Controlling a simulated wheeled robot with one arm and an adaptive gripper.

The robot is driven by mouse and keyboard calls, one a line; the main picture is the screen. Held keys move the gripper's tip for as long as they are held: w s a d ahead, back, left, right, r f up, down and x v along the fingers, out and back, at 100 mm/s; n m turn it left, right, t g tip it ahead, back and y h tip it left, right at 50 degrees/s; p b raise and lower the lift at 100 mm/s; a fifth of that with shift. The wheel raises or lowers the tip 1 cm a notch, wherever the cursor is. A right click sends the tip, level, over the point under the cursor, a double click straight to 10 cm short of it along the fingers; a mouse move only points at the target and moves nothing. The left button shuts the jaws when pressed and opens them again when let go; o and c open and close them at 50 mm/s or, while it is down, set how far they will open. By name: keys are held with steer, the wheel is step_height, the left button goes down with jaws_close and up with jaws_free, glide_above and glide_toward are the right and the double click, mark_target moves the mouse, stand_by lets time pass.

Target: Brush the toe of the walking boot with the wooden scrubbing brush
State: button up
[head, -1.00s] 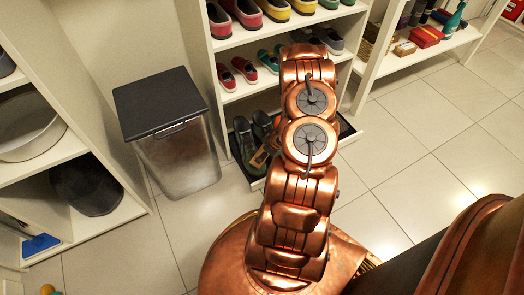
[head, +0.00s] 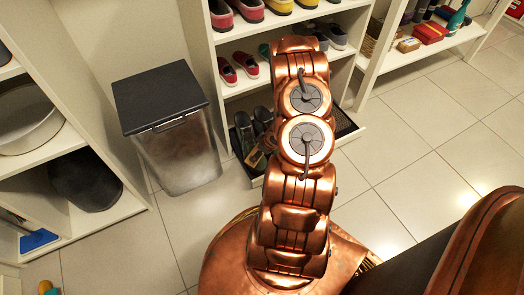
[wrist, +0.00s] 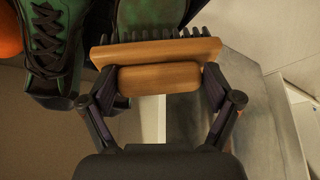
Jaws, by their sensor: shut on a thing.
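The wooden scrubbing brush (wrist: 160,52) lies crosswise in the wrist view, its dark bristles pointing up the picture. My gripper (wrist: 161,80) is shut on the brush's wooden grip block. A green walking boot (wrist: 150,14) shows just beyond the bristles. They overlap its lower edge in the picture; I cannot tell whether they touch. Another green boot (wrist: 50,38) with dark laces stands to the left. In the head view the pair of boots (head: 244,130) stands at the shelf bottom, partly hidden by my arm. My gripper is hidden there behind the arm.
The boots stand in a low tray (head: 345,122) beneath the shoe shelves. A metal bin (head: 178,155) with a dark lid stands left of it. Red shoes (head: 246,65) sit on the shelf above. Tiled floor (head: 420,150) is clear to the right.

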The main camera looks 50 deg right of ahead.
steer(key=shift+w+a+f+b, duration=0.15)
steer(key=shift+a+b, duration=0.15)
steer(key=shift+a, duration=0.4)
steer(key=shift+d+r+p, duration=0.2)
steer(key=shift+d+p, duration=0.1)
steer(key=shift+p, duration=0.3)
steer(key=shift+s+d+p, duration=0.4)
steer(key=shift+d+p, duration=0.45)
steer(key=shift+p, duration=0.1)
steer(key=shift+d+r+p, duration=0.1)
steer(key=shift+d+p, duration=0.35)
steer(key=shift+p, duration=0.15)
steer(key=shift+s+d+f+p, duration=0.1)
steer(key=shift+f+p, duration=0.2)
steer(key=shift+f, duration=0.1)
steer(key=shift+a+r+b, duration=0.1)
steer(key=shift+a+b, duration=0.2)
steer(key=shift+a, duration=0.2)
steer(key=shift+w+a, duration=0.1)
steer(key=shift+w, duration=0.1)
